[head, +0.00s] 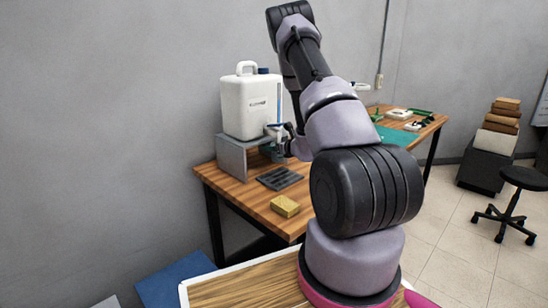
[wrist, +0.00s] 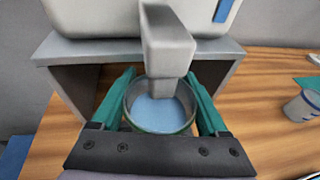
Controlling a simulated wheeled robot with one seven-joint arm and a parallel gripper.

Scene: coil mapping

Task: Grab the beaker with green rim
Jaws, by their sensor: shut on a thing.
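The beaker with the green rim (wrist: 160,122) stands upright in the wrist view, seen from above, with pale blue inside it. My gripper (wrist: 161,88) has its two teal fingers on either side of the beaker and is shut on it. The grey spout (wrist: 168,45) of the white jug (wrist: 95,18) hangs over the beaker's far part and hides some of its rim. In the head view my gripper (head: 283,146) is small, in front of the grey stand, and partly hidden by my arm.
The white jug (head: 249,108) sits on a grey stand (head: 232,157) on the wooden table (head: 240,197). A dark tray (head: 280,178) and a yellow block (head: 285,206) lie nearby. Another cup (wrist: 304,106) stands at the wrist view's right edge.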

